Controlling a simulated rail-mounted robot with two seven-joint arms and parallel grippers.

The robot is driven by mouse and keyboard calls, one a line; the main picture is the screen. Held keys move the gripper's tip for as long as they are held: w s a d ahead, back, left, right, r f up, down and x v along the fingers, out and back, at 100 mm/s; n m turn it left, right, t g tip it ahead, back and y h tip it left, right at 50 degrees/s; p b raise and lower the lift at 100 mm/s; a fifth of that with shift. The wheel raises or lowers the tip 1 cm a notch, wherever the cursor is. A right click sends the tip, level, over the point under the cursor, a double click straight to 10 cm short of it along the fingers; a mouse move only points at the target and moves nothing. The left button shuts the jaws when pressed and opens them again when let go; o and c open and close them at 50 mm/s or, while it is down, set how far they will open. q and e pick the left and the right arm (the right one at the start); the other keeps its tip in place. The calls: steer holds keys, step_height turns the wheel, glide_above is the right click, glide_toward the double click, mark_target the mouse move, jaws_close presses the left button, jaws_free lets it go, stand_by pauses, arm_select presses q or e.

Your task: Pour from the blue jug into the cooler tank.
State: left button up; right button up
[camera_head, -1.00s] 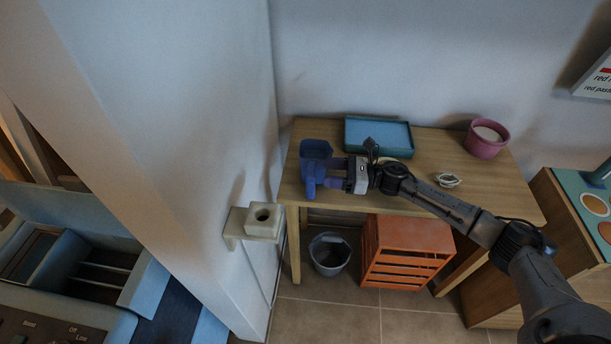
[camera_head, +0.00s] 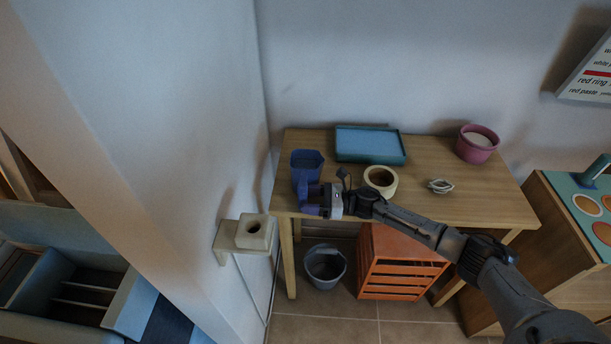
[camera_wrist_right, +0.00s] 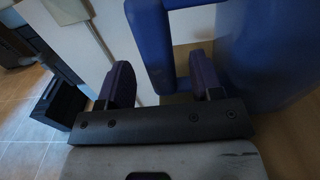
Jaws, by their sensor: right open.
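The blue jug (camera_head: 306,162) stands upright at the left end of the wooden table, its handle toward the front. It also shows in the right wrist view (camera_wrist_right: 270,50), cut off by the frame. My right gripper (camera_head: 311,200) is at the handle, in front of the jug body. In the right wrist view its purple-padded fingers (camera_wrist_right: 162,85) are apart, one on each side of the blue handle bar. A cream box with a dark round opening (camera_head: 256,240), perhaps the cooler tank, sits on a small wall shelf left of the table. My left gripper is out of view.
The table (camera_head: 460,205) also bears a teal tray (camera_head: 370,145), a tape roll (camera_head: 391,188), a white looped item (camera_head: 440,186) and a pink pot (camera_head: 477,144). A grey bucket (camera_head: 325,267) and an orange crate (camera_head: 400,270) are below. The wall corner stands close left of the table.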

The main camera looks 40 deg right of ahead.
steer(key=shift+x, duration=1.95)
jaws_close()
steer(key=shift+r, duration=0.15)
